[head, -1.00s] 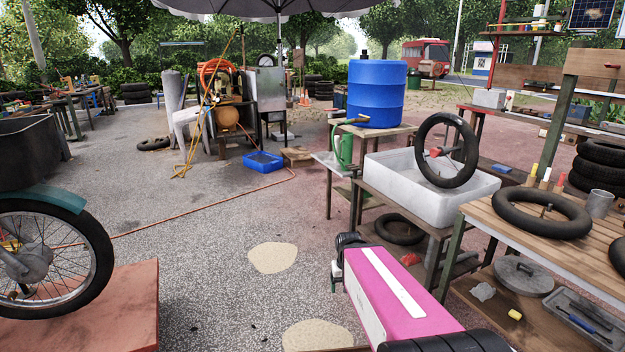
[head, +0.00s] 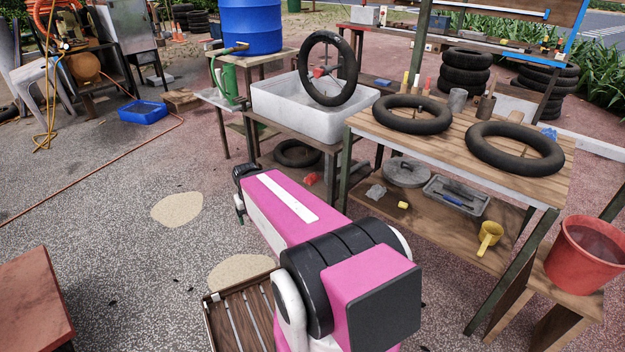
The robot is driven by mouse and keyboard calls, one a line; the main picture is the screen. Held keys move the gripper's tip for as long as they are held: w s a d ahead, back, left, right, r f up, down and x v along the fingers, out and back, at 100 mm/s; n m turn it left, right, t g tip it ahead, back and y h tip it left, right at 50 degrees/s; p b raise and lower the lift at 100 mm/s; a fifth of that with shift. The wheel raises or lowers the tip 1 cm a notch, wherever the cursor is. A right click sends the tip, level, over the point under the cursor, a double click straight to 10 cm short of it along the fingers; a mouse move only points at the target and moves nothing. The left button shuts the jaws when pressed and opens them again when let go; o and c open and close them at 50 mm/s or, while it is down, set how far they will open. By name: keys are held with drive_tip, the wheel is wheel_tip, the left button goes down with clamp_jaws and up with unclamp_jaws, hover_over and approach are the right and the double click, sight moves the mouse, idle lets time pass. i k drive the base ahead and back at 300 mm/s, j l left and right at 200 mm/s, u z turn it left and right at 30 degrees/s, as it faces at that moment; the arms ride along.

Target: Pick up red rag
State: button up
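A small crumpled red item (head: 311,179), which looks like the red rag, lies on the lower shelf under the white basin, beside a black inner tube (head: 298,153). It is small and its exact shape is hard to tell. Another small red thing (head: 320,72) shows inside the ring of the upright tube at the basin; I cannot tell what it is. My pink arm reaches forward across the lower middle, its far joint left of the shelf. The fingers of my gripper are hidden behind the arm, and nothing held shows.
The white basin (head: 300,108) stands on a low table. A red bucket (head: 584,255) stands right. A slatted wooden crate (head: 240,312) lies front.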

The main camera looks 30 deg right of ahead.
sight(311, 178)
drive_tip(key=i+l+z, duration=0.4)
drive_tip(key=i+z, duration=0.4)
drive_tip(key=i+l, duration=0.05)
